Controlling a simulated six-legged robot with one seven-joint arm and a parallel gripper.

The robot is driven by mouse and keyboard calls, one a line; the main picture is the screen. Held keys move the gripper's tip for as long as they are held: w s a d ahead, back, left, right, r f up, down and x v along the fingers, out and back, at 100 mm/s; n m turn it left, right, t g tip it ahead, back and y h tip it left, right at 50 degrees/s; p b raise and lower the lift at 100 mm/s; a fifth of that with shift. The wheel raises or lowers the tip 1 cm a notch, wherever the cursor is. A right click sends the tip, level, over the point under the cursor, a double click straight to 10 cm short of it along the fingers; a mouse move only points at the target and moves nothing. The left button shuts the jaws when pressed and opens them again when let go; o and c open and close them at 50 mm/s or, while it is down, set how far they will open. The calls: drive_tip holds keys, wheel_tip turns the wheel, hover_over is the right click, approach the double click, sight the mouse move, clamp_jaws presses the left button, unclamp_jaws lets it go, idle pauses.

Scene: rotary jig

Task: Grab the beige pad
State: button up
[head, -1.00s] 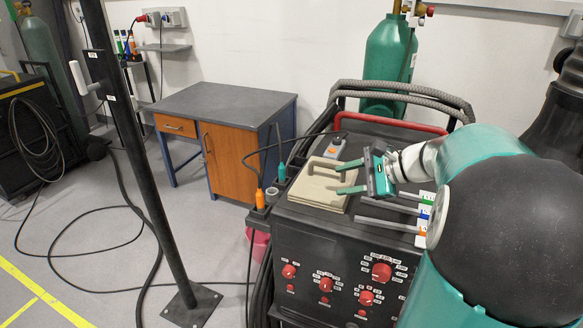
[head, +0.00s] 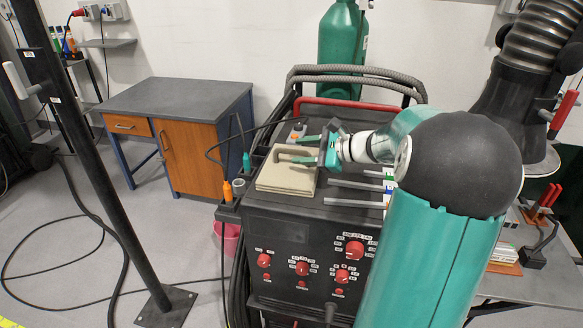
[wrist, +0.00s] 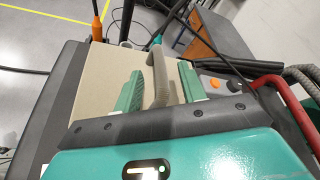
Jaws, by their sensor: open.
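The beige pad (head: 283,180) lies flat on top of the black welding machine and has a raised handle on its upper face. In the wrist view the pad (wrist: 108,85) fills the area ahead of my jaws, and its curved handle (wrist: 158,78) stands between the two green fingers. My gripper (head: 298,149) is open at the handle, with one finger on each side of it. In the wrist view my gripper (wrist: 160,90) shows a gap between each finger and the handle. The handle's near end is hidden behind my gripper body.
The black machine (head: 262,222) has red knobs on its front. Grey rods (head: 350,203) lie right of the pad. A red bar (head: 350,104) and grey hoses run behind it. Orange (head: 227,192) and teal tools stand at its left edge. A dark post (head: 95,190) stands further left.

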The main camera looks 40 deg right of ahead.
sight(295, 151)
drive_tip(key=x, duration=0.4)
drive_tip(key=shift+w+a+f, duration=0.15)
drive_tip(key=shift+w, duration=0.05)
clamp_jaws()
